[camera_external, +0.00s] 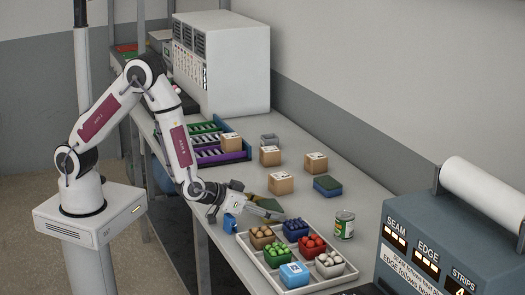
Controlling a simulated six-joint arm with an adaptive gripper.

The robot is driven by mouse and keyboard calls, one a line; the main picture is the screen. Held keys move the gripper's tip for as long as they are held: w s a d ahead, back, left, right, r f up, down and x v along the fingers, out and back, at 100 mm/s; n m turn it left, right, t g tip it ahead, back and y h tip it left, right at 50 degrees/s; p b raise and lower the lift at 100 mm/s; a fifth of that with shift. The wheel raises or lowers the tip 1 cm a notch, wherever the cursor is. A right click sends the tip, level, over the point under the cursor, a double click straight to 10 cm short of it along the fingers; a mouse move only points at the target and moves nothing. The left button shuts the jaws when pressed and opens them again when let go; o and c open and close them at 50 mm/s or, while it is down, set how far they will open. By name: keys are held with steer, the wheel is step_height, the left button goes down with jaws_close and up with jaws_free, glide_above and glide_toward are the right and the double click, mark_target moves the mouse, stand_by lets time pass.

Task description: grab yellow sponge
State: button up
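My gripper (268,212) is low over the table near its front edge, pointing right, just behind the tray. An olive-green, flat, sponge-like block (268,202) lies right at the fingers and is partly covered by them. I cannot tell whether the fingers touch it or how far apart they are. No plainly yellow face shows on it. Another sponge-like block (327,186), green on top and blue below, lies on the table further back and right, apart from my gripper.
A pale tray (266,268) holds several small filled boxes in front of the gripper. A can (344,224) stands right of it. Several cardboard boxes (281,183) stand behind. A small blue object (230,223) is by the table edge. A blue-grey machine (445,245) fills the right.

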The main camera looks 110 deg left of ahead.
mark_target(270, 206)
steer(key=shift+r, duration=0.1)
steer(key=shift+c, duration=0.2)
steer(key=shift+r, duration=4.9)
